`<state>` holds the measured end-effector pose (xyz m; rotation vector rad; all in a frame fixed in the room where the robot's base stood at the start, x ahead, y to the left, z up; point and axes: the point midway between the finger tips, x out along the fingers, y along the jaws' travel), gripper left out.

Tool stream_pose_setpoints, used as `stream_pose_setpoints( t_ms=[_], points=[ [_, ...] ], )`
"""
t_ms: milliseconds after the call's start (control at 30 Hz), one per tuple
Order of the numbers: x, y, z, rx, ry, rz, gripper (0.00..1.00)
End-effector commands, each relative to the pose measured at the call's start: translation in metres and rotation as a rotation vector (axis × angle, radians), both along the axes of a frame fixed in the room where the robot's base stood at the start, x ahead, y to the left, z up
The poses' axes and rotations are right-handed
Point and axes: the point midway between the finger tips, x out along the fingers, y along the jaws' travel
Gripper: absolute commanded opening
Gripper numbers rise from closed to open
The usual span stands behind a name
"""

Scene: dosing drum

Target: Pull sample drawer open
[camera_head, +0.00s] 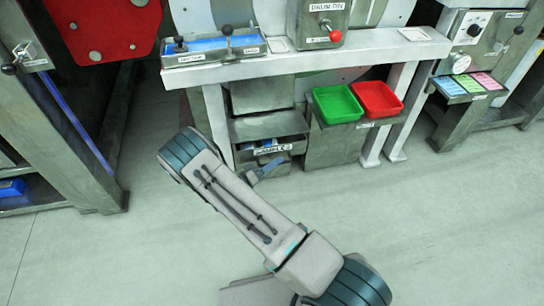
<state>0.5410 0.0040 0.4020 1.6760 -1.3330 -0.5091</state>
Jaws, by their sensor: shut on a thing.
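The sample drawer (283,158) is a dark grey metal drawer with a white label on its front, low under the bench in the head view. It stands out from its housing, and its open top shows some blue and pale contents. My gripper (264,170) is at the drawer's front, just below the label, and is shut on the drawer handle. The arm hides part of the gripper, and the handle itself is too small to make out clearly.
A green tray (338,104) and a red tray (376,100) sit right of the drawer under the bench (370,48). Bench legs stand either side. A cabinet (65,130) is at left, another station (470,70) at right. The floor in front is clear.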

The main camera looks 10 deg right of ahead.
Motion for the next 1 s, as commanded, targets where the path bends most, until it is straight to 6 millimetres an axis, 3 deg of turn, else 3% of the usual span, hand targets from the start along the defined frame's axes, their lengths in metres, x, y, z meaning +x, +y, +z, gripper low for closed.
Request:
stream_pose_setpoints(
  t_ms=[300, 600, 800, 1000],
  points=[
    [-0.076, 0.001, 0.003, -0.004, 0.006, 0.003, 0.0],
    [-0.136, 0.001, 0.002, -0.002, 0.004, 0.004, 0.0],
    [-0.157, 0.001, 0.001, -0.001, 0.001, 0.002, 0.0],
    [-0.164, 0.001, 0.0, 0.001, 0.002, 0.002, 0.0]
  ],
)
